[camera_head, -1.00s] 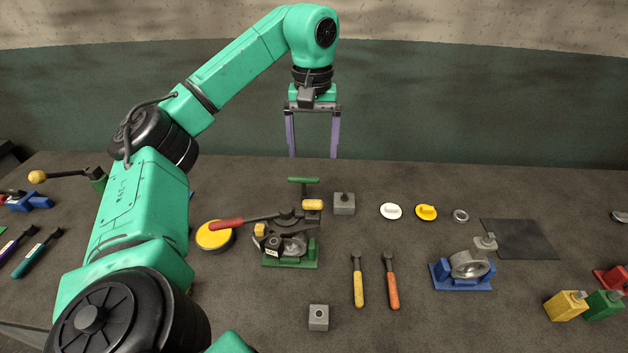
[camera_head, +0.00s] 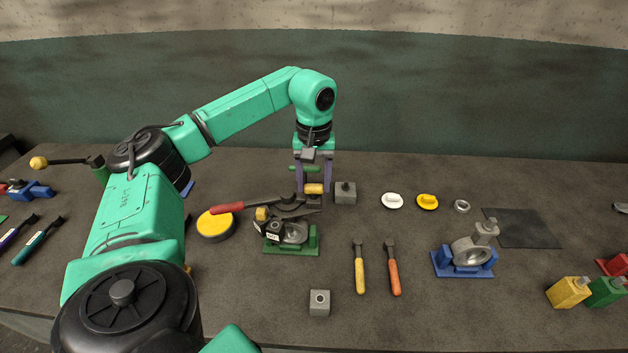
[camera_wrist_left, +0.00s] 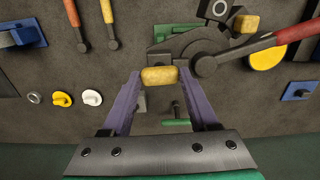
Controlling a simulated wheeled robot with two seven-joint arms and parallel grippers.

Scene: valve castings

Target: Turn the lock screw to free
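A clamp fixture on a green base (camera_head: 310,247) holds a grey casting (camera_head: 291,231) with a white tag. It has a red-handled lever (camera_head: 228,207), a yellow bar-shaped knob (camera_head: 314,188) and a green T-handle (camera_head: 296,168) behind. Which of these is the lock screw, I cannot tell for sure. My left gripper (camera_head: 313,191) points down with its purple fingers open, one on each side of the yellow knob. In the left wrist view the yellow knob (camera_wrist_left: 159,76) lies between the fingertips; whether they touch it is unclear. My right gripper is out of view.
A grey block (camera_head: 345,197) stands just right of the gripper. A yellow round tin (camera_head: 215,226) is left of the fixture. Two screwdriver-like tools (camera_head: 359,270) lie in front right. A blue fixture (camera_head: 462,270) stands further right.

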